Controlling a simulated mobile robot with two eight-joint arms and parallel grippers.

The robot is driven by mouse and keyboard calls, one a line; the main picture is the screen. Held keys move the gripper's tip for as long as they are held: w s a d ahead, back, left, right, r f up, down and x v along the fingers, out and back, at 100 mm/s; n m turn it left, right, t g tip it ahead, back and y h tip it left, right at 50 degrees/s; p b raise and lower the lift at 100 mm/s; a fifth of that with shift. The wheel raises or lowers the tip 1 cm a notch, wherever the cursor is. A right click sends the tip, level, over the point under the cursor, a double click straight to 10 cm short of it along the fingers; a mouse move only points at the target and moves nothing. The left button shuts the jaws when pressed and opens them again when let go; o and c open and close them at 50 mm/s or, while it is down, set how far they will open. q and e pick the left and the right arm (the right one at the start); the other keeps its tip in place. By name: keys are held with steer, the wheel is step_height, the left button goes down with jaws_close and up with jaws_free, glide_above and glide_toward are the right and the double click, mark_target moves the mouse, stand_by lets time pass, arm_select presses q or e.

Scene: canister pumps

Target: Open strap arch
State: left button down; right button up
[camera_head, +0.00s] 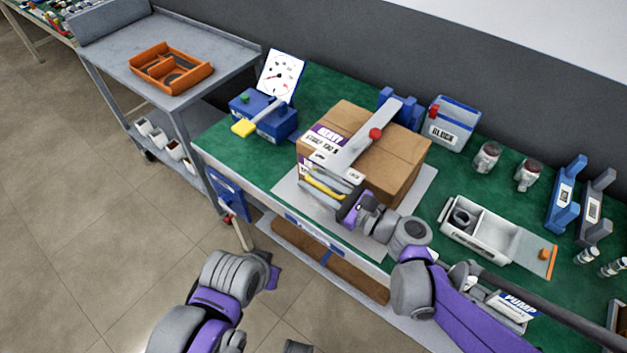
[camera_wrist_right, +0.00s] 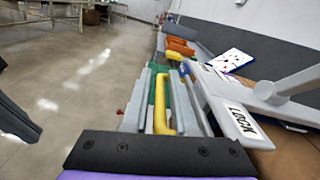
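The strap arch (camera_head: 355,150) is a grey bar with a red knob, lying across the top of a brown cardboard box (camera_head: 400,150). Its near end carries a white LOCK plate, which shows large in the right wrist view (camera_wrist_right: 243,122). A yellow handle (camera_head: 322,190) is at the box's near side, below the plate. My right gripper (camera_head: 328,182) is at this handle. In the right wrist view its fingers are apart, with the yellow handle (camera_wrist_right: 161,105) between them and a gap on the left side. My left arm is low in the head view; its fingers cannot be made out.
A blue-grey bin (camera_head: 452,125), jars (camera_head: 487,157) and a white tray (camera_head: 480,232) are to the right. A grey cart (camera_head: 110,50) stands at the left.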

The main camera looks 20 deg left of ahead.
steer(key=shift+a, duration=0.15)
jaws_close()
stand_by(1.4)
